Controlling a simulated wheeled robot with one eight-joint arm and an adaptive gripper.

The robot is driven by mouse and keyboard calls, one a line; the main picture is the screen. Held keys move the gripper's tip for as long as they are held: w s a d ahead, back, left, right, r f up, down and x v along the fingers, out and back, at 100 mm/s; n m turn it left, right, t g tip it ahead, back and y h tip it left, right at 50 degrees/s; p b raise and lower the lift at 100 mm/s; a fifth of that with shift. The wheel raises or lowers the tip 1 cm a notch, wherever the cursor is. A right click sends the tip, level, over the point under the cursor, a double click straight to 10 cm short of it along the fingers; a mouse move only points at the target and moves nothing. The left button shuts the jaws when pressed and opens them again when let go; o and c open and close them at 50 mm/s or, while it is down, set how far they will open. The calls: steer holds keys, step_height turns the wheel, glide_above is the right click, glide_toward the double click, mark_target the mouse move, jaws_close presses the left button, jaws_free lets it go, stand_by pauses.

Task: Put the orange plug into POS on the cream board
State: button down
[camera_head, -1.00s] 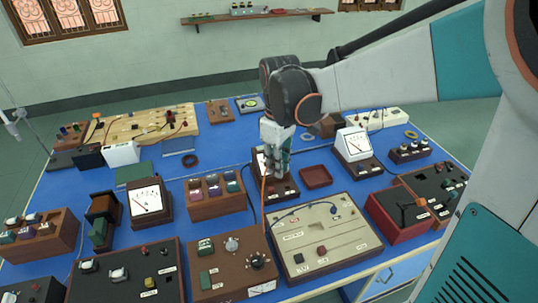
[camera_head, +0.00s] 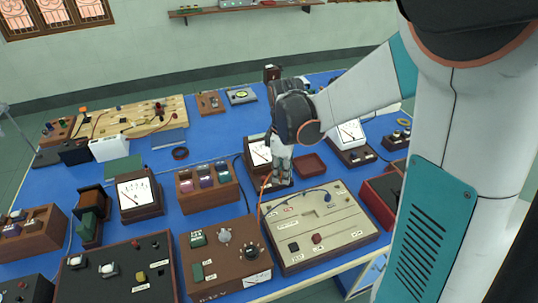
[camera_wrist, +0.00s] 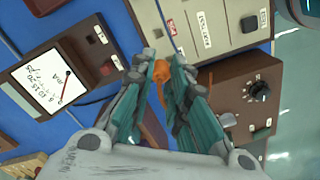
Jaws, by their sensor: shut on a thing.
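The cream board (camera_head: 340,232) lies at the front centre of the blue table, in a dark frame; it also shows at the top of the wrist view (camera_wrist: 222,28). It has small labels, dark and red parts and a blue plug. I cannot read which label is POS. My gripper (camera_head: 279,184) points down near the board's back edge, in front of a meter. In the wrist view its teal fingers (camera_wrist: 162,84) are shut on the orange plug (camera_wrist: 162,71). An orange cable (camera_head: 263,190) hangs from the plug. The plug's tip is hidden, and I cannot tell its height over the board.
A brown box with knobs (camera_head: 222,262) stands left of the board. A meter (camera_head: 259,152) is just behind my gripper, with an empty dark red tray (camera_head: 310,165) to its right. A red box (camera_head: 383,196) is to the board's right.

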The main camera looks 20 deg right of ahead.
steer(key=shift+n, duration=0.6)
steer(key=shift+s+d+f+b, duration=0.1)
steer(key=shift+d+f+b, duration=0.15)
steer(key=shift+f+b, duration=1.15)
steer(key=shift+s+d+f+b, duration=0.1)
steer(key=shift+d+f+b, duration=0.3)
steer(key=shift+f, duration=1.8)
steer(key=shift+d+f+b, duration=0.1)
steer(key=shift+f+b, duration=1)
steer(key=shift+f, duration=0.7)
steer(key=c, duration=1.5)
jaws_free()
steer(key=shift+o, duration=0.2)
steer(key=shift+r, duration=0.1)
step_height(320, 180, up, 12)
